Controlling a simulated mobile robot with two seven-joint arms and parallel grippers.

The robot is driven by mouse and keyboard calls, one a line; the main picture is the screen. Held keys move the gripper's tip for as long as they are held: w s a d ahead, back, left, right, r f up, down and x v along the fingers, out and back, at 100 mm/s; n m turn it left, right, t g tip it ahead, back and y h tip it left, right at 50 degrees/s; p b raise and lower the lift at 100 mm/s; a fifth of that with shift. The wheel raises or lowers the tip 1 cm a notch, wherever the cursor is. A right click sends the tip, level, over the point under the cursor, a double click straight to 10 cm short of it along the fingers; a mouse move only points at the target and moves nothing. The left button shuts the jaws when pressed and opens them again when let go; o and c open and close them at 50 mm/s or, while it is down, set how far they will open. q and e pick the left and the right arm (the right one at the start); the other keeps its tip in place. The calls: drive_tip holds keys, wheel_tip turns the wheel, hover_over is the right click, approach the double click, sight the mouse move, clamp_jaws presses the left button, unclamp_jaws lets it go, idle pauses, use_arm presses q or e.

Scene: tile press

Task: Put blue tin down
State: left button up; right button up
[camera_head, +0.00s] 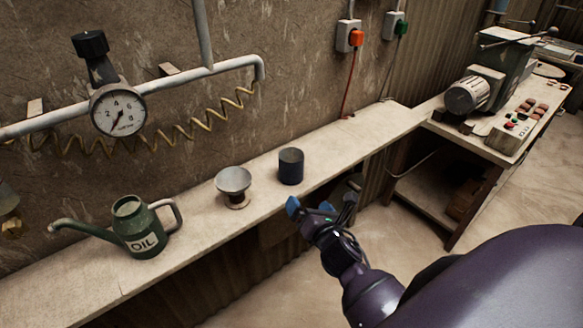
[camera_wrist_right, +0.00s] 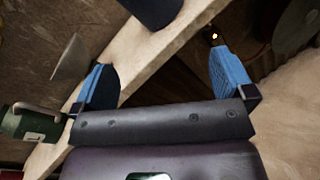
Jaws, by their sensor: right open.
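The blue tin (camera_head: 291,167) stands upright on the narrow wooden shelf (camera_head: 336,151), to the right of a metal funnel. My right gripper (camera_head: 314,206) is just in front of the shelf edge, apart from the tin and lower right of it in the head view. In the right wrist view the jaws (camera_wrist_right: 165,82) are spread wide with nothing between the blue fingertips. The dark lower part of the tin (camera_wrist_right: 152,10) shows at the top edge there, beyond the fingers. My left gripper does not show.
The funnel (camera_head: 234,182) and a green oil can (camera_head: 141,232) stand left of the tin. A pressure gauge (camera_head: 118,110) and pipe hang on the wall above. A workbench (camera_head: 484,142) with a machine is at the right. The shelf right of the tin is clear.

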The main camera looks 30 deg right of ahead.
sight(295, 172)
drive_tip(key=w+r+n, duration=0.1)
drive_tip(key=w+n, duration=0.1)
drive_tip(key=w+d+r+n, duration=0.1)
drive_tip(key=w, duration=0.2)
drive_tip(key=w+d+r+n, duration=0.1)
drive_tip(key=w+n, duration=0.1)
drive_tip(key=w, duration=0.1)
drive_tip(key=shift+w+r+n+t+h, duration=0.2)
drive_tip(key=shift+w+n+t+h, duration=0.1)
drive_tip(key=shift+t, duration=0.1)
drive_tip(key=shift+x, duration=2.55)
drive_tip(key=shift+d, duration=0.1)
drive_tip(key=c, duration=1)
drive_tip(key=shift+r+p, duration=0.35)
drive_tip(key=shift+r, duration=0.1)
drive_tip(key=shift+c, duration=0.2)
wheel_tip(295, 172, up, 19)
drive_tip(key=p, duration=0.3)
drive_tip(key=shift+p, duration=0.4)
